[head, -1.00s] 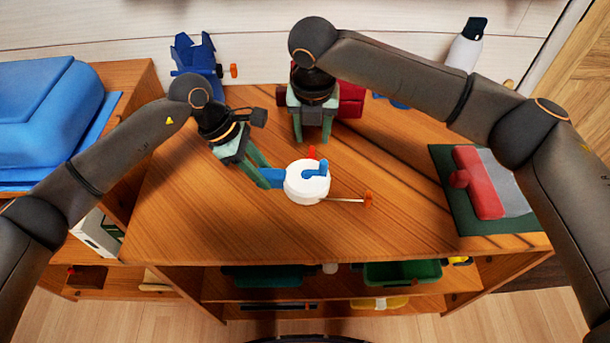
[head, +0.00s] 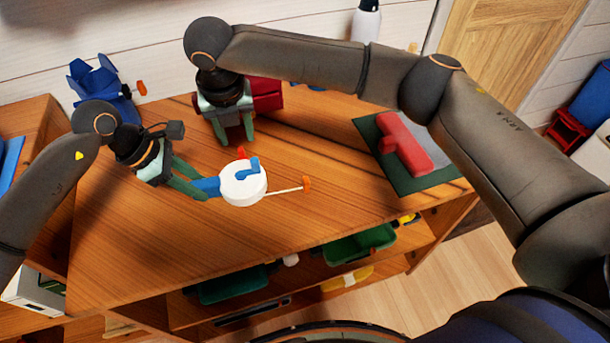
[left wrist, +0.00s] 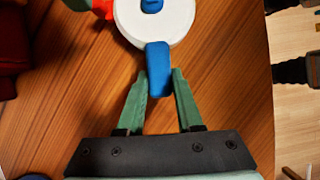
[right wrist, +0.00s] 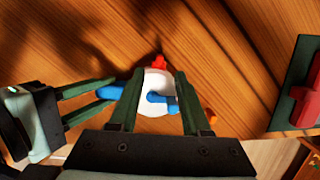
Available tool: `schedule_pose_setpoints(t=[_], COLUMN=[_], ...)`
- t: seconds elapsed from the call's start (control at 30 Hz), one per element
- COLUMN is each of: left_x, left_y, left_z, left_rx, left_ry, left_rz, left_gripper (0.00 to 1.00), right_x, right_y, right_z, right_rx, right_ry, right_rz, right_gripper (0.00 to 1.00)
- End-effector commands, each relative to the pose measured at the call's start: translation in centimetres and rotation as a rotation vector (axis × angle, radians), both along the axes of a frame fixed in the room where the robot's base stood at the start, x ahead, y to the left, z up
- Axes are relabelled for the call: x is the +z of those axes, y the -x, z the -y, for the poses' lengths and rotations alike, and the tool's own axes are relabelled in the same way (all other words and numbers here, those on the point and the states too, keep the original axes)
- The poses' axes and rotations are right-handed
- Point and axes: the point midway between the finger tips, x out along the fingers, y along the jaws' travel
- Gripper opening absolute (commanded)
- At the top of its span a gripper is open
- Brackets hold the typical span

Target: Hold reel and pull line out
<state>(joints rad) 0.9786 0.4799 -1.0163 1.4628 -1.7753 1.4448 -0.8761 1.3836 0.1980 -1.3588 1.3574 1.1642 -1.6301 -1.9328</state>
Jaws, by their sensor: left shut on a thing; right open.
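The reel (head: 243,186) is a white round drum with a blue crank on top, lying on the wooden table. My left gripper (head: 207,188) is shut on the reel's blue handle (left wrist: 158,62) at its left side. A pale line (head: 282,190) runs out from the reel to the right and ends in an orange tab (head: 306,184). A red piece (head: 241,153) sits at the reel's far edge. My right gripper (head: 236,137) is open and empty, pointing down just beyond the reel. In the right wrist view the reel (right wrist: 157,106) shows between and below its fingers.
A dark red object (head: 266,94) stands behind my right gripper. A blue object with an orange knob (head: 100,85) stands at the back left. A red block (head: 402,146) lies on a green and grey mat (head: 377,127) at right. Shelves with bins (head: 358,245) are below the table's front edge.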

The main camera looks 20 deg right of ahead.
Motion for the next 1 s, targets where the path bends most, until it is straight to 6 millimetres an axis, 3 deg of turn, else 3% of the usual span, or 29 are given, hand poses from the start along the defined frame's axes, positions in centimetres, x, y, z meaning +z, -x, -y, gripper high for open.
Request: schedule_pose_setpoints(t=[0.37,0.47,0.8,1.0], left_x=[0.0,0.0,-0.1,-0.1], left_y=[0.0,0.0,0.0,0.0], left_z=[0.0,0.0,0.0,0.0], left_rx=[0.0,0.0,0.0,0.0], left_ry=[0.0,0.0,-0.001,0.0], left_rz=[-0.001,-0.001,-0.001,-0.001], left_gripper=[0.0,0.0,0.0,0.0], right_x=[0.1,0.4,3.0,3.2], right_y=[0.2,0.9,6.7,8.1], right_z=[0.4,1.9,9.4,10.7], right_rx=[-0.002,-0.011,-0.007,0.003], right_ry=[0.0,-0.005,-0.031,-0.035], right_rz=[-0.01,-0.055,-0.301,-0.35], right_gripper=[0.45,0.45,0.45,0.45])
